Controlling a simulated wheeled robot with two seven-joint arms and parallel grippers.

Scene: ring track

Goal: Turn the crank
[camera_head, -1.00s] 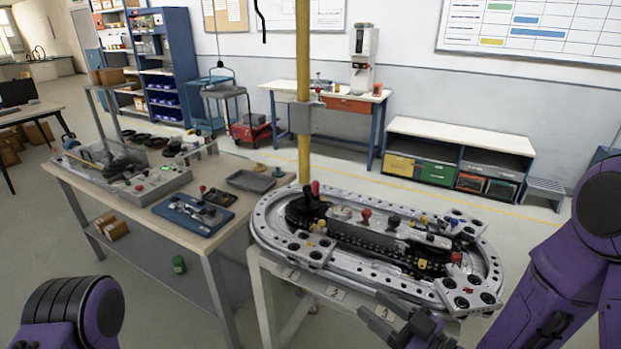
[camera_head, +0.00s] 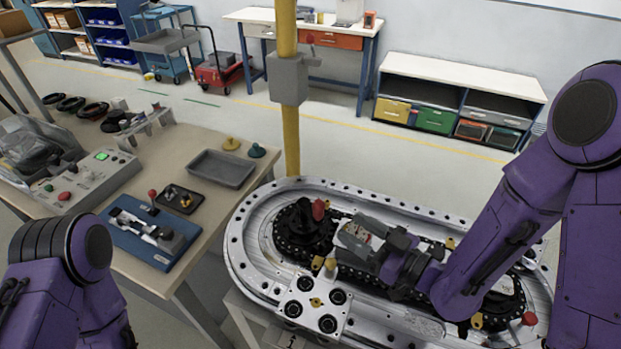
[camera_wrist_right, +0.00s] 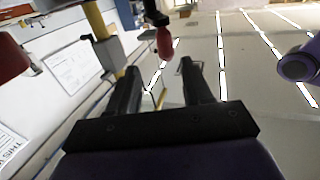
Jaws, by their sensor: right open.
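The crank (camera_head: 305,222) is a black arm with a red handle (camera_head: 318,210), on the left end of the oval ring track (camera_head: 262,225). In the right wrist view, the red handle (camera_wrist_right: 164,42) hangs just beyond the fingertips and across the gap between them. My right gripper (camera_head: 372,247) is open over the middle of the track, to the right of the crank. Its two dark fingers are apart in the right wrist view (camera_wrist_right: 160,68), with nothing seen held. My left arm shows at lower left, but its gripper is out of view. My right arm hides part of the track.
A yellow post (camera_head: 290,130) with a grey box stands right behind the track. A workbench (camera_head: 225,215) at left holds a grey tray (camera_head: 222,168), a blue board (camera_head: 150,240) and a control box (camera_head: 80,180). Open floor lies behind the track, before a low shelf (camera_head: 455,75).

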